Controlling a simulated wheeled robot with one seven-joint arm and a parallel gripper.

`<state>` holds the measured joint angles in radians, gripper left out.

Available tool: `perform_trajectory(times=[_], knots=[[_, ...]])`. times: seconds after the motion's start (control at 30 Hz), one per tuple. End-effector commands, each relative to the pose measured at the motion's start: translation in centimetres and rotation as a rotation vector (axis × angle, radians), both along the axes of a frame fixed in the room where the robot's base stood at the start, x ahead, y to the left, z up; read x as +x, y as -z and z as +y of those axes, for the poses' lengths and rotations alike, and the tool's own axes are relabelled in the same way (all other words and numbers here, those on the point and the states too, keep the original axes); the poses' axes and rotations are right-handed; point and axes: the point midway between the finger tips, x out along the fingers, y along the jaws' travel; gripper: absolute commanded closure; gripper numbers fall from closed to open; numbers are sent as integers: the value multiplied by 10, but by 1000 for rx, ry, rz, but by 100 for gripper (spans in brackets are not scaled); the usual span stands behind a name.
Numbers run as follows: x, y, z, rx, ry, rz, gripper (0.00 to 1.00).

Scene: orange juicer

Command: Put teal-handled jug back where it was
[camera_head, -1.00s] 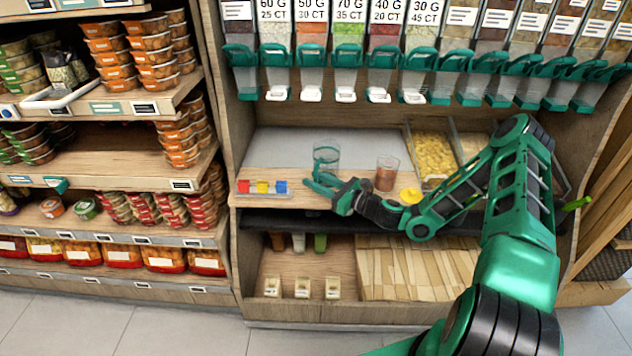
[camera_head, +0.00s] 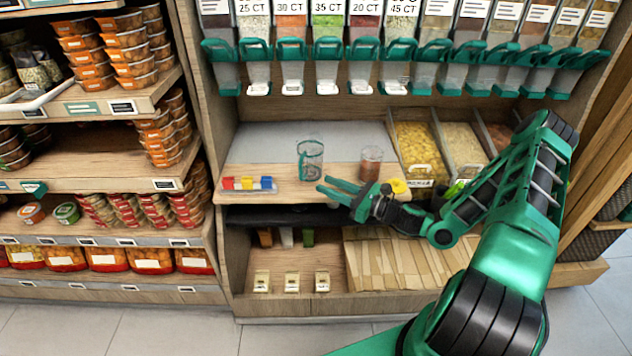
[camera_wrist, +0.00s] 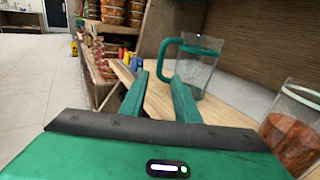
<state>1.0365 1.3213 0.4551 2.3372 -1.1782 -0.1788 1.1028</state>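The clear jug with a teal handle (camera_head: 313,160) stands upright on the wooden counter (camera_head: 280,188), its handle on the left side. It also shows in the wrist view (camera_wrist: 203,70), with the teal handle (camera_wrist: 161,62) hanging toward the gap between my fingers. My gripper (camera_head: 322,187) is just in front of the jug at the counter's front edge. Its two teal fingers are apart in the wrist view (camera_wrist: 162,85), with nothing held between them. I cannot tell whether a finger touches the handle.
A glass with reddish-brown contents (camera_head: 371,168) stands right of the jug. A strip of red, yellow and blue pieces (camera_head: 247,184) lies to the left. Bins of yellow and pale food (camera_head: 420,150) stand at the right. Dispensers (camera_head: 330,70) hang above. The grey counter area behind is clear.

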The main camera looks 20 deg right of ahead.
Motion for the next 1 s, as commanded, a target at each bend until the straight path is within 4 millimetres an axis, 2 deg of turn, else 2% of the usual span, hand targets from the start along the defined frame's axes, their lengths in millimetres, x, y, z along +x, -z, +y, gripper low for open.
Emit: perform_trajectory(times=[0.23, 0.47, 0.57, 0.73, 0.87, 1.0], knots=[[-11, 0, -9, 0, 1, -1, 71], [-15, 0, -4, -45, -33, -8, 71], [-25, 2, 8, -145, -111, -26, 71], [-56, 10, 29, -402, -318, -68, 71], [-82, 16, 33, -594, -480, -99, 71], [-109, 19, 26, -787, -645, -125, 71]])
